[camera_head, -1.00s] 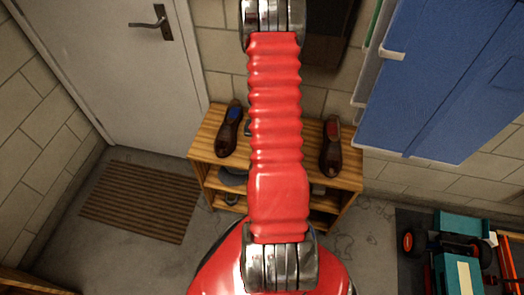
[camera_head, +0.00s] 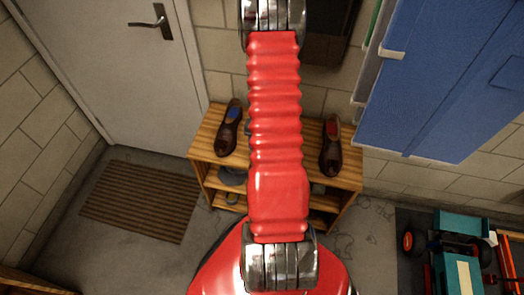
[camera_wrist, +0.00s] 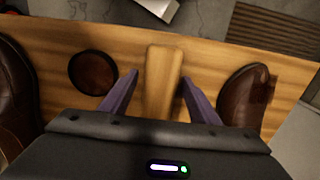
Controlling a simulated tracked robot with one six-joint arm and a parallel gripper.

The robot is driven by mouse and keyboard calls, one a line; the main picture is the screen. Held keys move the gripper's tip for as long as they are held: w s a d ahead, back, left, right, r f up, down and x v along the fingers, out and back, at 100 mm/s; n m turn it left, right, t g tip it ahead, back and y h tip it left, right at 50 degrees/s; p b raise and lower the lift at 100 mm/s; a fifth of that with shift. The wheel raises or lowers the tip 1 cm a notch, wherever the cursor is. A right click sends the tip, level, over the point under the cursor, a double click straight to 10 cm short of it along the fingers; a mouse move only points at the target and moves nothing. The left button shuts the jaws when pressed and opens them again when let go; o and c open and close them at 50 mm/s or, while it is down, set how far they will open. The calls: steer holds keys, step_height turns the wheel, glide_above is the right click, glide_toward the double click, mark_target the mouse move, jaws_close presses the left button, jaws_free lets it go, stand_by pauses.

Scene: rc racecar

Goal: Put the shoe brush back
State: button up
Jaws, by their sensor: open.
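The shoe brush, seen as a pale wooden block (camera_wrist: 162,82), lies lengthwise between my gripper's fingers in the wrist view. My gripper (camera_wrist: 152,88) is open, with one purple finger on each side of the block and a visible gap to each. The block appears over the wooden shelf top (camera_wrist: 215,52); whether it rests fully on it is hard to tell. Its underside is hidden. In the head view my red arm covers the gripper, the brush and the middle of the wooden shoe rack (camera_head: 203,143).
Brown shoes stand on the rack's left (camera_head: 229,128) and right (camera_head: 331,145). A round dark brown tin (camera_wrist: 93,73) lies beside the brush. A slatted mat (camera_head: 140,200) is on the floor at left. A blue cabinet (camera_head: 440,75) hangs at right, above a teal toy car (camera_head: 458,255).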

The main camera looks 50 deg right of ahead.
step_height(320, 180, up, 12)
steer(key=shift+d, duration=0.15)
stand_by(0.6)
steer(key=shift+w, duration=0.1)
stand_by(0.5)
steer(key=w+a+r+n+t+h, duration=0.1)
steer(key=w+a+r+n, duration=0.2)
steer(key=a+r, duration=0.65)
steer(key=w+a+r+n+t, duration=0.1)
steer(key=w+a+r+n, duration=0.3)
steer(key=a+r, duration=0.55)
steer(key=s+a+r+n+t, duration=0.1)
steer(key=s+a+r+n, duration=0.2)
steer(key=a, duration=0.6)
steer(key=s+a+r+n+t, duration=0.2)
steer(key=s+a+r+n, duration=0.1)
steer(key=s+a+r, duration=0.3)
step_height(320, 180, up, 2)
steer(key=a, duration=0.2)
steer(key=shift+a+t+y, duration=0.3)
steer(key=shift+a+y, duration=0.1)
